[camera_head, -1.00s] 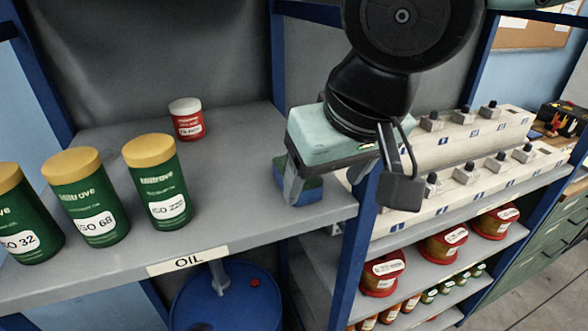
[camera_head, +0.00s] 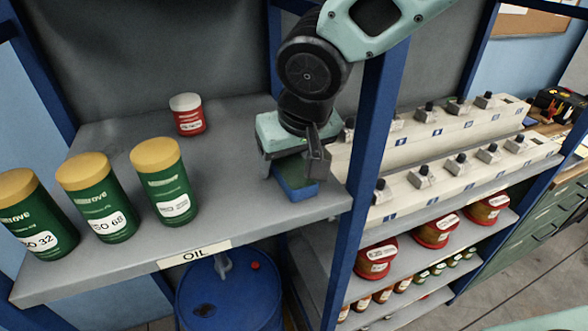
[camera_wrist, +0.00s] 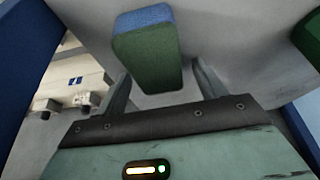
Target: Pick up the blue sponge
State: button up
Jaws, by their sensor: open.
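The blue sponge (camera_head: 299,190) has a green face and lies on the grey shelf near its right end, close to the blue post. In the wrist view the sponge (camera_wrist: 146,52) shows its green side and blue end, with its near end between my two fingers. My gripper (camera_head: 292,170) is open, directly over the sponge in the head view, and partly hides it. In the wrist view my gripper (camera_wrist: 164,82) has one finger on each side, with a visible gap at the right finger. Whether the fingers are down around the sponge's sides I cannot tell.
Green oil jars with yellow lids (camera_head: 165,185) stand to the left, and a small red jar (camera_head: 187,115) stands behind. A blue upright post (camera_head: 362,190) rises just right of the sponge. The shelf between the jars and the sponge is clear.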

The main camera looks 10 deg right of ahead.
jog(key=shift+f, duration=0.2)
jog(key=c, duration=1)
jog(key=shift+c, duration=0.3)
jog(key=shift+w+r+p, duration=0.1)
jog(key=shift+r+p, duration=0.3)
jog(key=shift+r, duration=0.25)
jog(key=shift+s+r, duration=0.15)
jog(key=shift+s, duration=0.05)
jog(key=s+d+b, duration=0.2)
jog(key=s+d, duration=0.1)
jog(key=s, duration=0.5)
jog(key=s+d+b, duration=0.1)
jog(key=s+d, duration=0.2)
jog(key=s, duration=0.5)
jog(key=shift+s+b, duration=0.35)
jog(key=shift+o, duration=0.4)
